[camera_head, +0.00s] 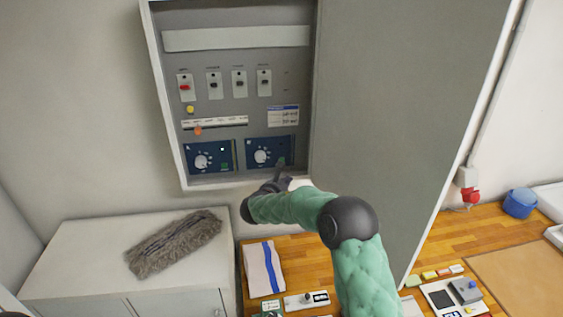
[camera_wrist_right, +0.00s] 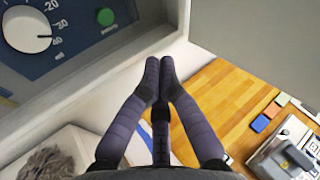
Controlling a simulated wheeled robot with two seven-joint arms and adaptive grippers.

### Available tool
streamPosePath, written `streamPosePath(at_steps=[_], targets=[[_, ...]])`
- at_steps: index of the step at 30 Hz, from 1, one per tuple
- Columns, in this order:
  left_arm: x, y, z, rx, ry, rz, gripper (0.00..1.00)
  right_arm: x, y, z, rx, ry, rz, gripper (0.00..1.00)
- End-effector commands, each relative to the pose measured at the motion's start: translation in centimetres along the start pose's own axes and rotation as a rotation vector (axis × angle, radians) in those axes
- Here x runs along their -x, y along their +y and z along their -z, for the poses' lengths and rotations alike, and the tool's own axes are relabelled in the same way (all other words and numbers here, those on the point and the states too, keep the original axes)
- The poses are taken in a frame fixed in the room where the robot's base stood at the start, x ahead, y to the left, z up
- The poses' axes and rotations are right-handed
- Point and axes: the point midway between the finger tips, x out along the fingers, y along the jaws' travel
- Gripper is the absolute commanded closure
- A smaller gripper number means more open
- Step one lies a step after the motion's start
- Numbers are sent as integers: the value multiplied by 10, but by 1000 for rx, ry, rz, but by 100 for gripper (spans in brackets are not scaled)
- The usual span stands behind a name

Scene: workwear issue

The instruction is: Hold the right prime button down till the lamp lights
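The right blue control panel (camera_head: 262,153) sits low in the open wall cabinet, with a white dial. My right gripper (camera_head: 279,176) is just below that panel at the cabinet's lower edge. Its dark fingers (camera_wrist_right: 160,62) meet at the tips, with nothing between them. The tips are apart from the button, which is up and left of them in the wrist view. I cannot make out a lit lamp on the right panel. My left gripper is not in view.
A similar left panel (camera_head: 209,157) bears a small bright white spot. The cabinet's lower lip (camera_head: 225,183) juts below both panels, and a big grey door or side (camera_head: 400,110) stands at right. A grey duster (camera_head: 174,244) lies on the white cupboard (camera_head: 80,255).

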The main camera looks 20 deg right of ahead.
Motion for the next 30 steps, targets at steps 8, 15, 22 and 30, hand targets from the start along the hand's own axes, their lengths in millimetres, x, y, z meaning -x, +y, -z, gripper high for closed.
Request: streamPosePath(at_steps=[8, 15, 22, 30], targets=[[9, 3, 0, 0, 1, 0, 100, -18, 9, -10, 0, 1, 0, 100], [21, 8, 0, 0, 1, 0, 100, -43, 22, -24, -1, 1, 0, 100], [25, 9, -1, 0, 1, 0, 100, -61, 33, -33, -1, 1, 0, 100], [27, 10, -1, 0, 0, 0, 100, -70, 37, -37, -1, 1, 0, 100]])
